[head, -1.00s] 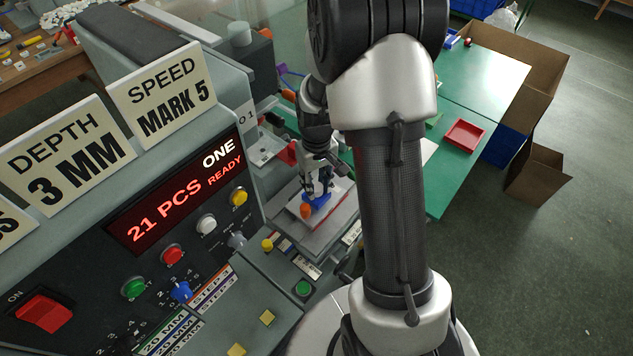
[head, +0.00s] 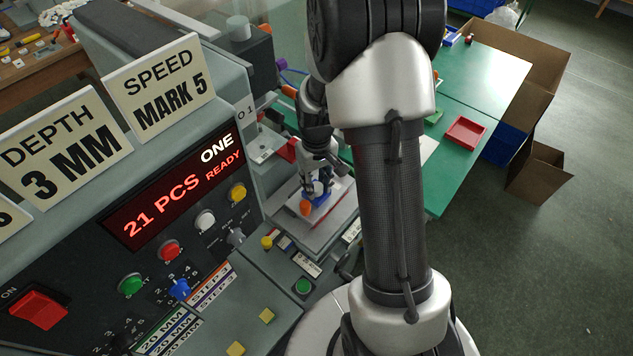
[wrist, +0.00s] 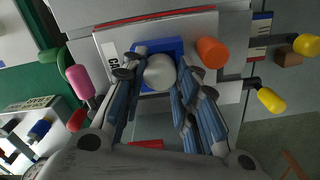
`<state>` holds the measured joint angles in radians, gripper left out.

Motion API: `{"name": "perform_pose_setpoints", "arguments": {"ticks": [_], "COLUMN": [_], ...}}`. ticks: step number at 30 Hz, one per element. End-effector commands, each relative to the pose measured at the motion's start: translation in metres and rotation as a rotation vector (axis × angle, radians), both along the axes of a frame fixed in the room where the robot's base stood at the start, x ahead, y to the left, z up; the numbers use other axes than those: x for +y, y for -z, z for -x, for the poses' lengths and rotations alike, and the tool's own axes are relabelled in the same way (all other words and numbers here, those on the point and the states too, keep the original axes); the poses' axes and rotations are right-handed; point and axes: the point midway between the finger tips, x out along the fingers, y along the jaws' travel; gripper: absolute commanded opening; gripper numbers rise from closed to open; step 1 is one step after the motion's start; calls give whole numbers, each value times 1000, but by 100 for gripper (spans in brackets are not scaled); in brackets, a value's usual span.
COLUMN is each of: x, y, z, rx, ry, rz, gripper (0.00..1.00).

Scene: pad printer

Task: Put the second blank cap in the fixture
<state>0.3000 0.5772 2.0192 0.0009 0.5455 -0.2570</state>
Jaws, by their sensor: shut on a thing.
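The blank cap (wrist: 160,72) is pale and round, between my fingertips in the wrist view. My gripper (wrist: 157,80) is shut on it. The blue fixture (wrist: 145,47) lies right behind and under the cap, on a light plate; I cannot tell whether the cap is seated in it or just above it. In the head view my gripper (head: 317,185) is over the blue fixture (head: 321,201), and its fingers hide much of the fixture.
An orange knob (wrist: 212,52) stands close beside the fixture. Yellow knobs (wrist: 271,100) and a pink knob (wrist: 79,82) flank the plate. The printer's control panel (head: 170,220) fills the left, its display reading 21 PCS. A red tray (head: 465,132) lies on the green table.

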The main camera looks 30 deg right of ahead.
Motion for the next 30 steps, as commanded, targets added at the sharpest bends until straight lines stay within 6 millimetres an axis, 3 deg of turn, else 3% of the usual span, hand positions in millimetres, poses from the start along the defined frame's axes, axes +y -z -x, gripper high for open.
{"name": "perform_pose_setpoints", "arguments": {"ticks": [5,6,16,30], "x": [0,0,0,0], "y": [4,4,3,-2], "z": [0,0,0,0], "rx": [0,0,0,1], "ry": [0,0,0,0], "rz": [0,0,0,0], "gripper": [18,28,50,51]}}
